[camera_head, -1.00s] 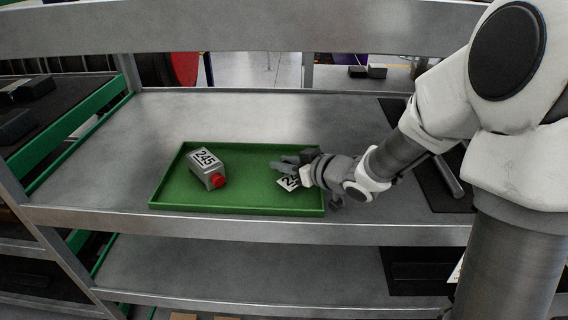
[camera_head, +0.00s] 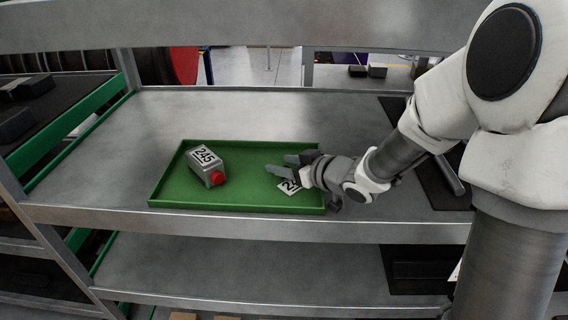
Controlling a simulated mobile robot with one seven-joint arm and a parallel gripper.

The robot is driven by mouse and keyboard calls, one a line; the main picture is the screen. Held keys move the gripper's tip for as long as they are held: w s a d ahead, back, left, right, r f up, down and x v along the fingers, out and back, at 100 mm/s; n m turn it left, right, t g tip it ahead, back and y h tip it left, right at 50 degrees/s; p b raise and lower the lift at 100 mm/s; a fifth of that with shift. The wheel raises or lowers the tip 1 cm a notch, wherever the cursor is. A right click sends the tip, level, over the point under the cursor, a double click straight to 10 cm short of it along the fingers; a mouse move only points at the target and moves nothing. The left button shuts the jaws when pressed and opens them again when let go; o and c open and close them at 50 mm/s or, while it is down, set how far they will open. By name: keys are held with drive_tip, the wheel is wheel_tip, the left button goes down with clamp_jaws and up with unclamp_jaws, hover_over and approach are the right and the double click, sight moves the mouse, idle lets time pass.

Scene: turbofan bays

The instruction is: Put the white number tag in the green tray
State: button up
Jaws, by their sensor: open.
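The white number tag (camera_head: 287,187) lies in the right part of the green tray (camera_head: 235,207), partly hidden by my gripper. My gripper (camera_head: 280,166) is open, with its fingers spread over the tray just above and beside the tag. Nothing shows between the fingers. The tray stands on the middle metal shelf.
A black mat (camera_head: 440,190) with a dark bar lies on the shelf at right. The shelf behind the tray is clear. An upper shelf edge (camera_head: 230,28) runs above.

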drive_tip(key=shift+r, duration=0.2)
drive_tip(key=p+v, duration=0.1)
drive_tip(key=v, duration=0.3)
drive_tip(key=p+v, duration=0.1)
drive_tip(key=v, duration=0.7)
drive_tip(key=shift+r+p, duration=0.35)
drive_tip(key=shift+p, duration=0.05)
drive_tip(key=shift+d, duration=0.1)
